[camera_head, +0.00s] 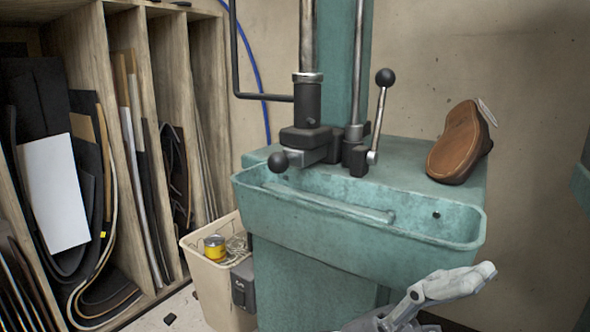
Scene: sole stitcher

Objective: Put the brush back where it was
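I cannot make out a brush anywhere in this view. A teal trough (360,225) is fixed to the front of the teal machine, and a long teal rod-like shape (335,203) lies along its inside; I cannot tell whether it is part of the trough. My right gripper (482,273), pale grey, reaches in from the bottom edge, in front of and below the trough's right end. Its fingers point right, and I see nothing held in it. Whether it is open or shut is unclear. My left gripper is not in view.
A brown shoe (458,148) stands tilted on the machine top (405,153). Black-knobbed levers (380,110) rise behind the trough. A beige bin (215,285) with a yellow can (214,246) stands left of the machine. A wooden rack (173,75) with sheets fills the left.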

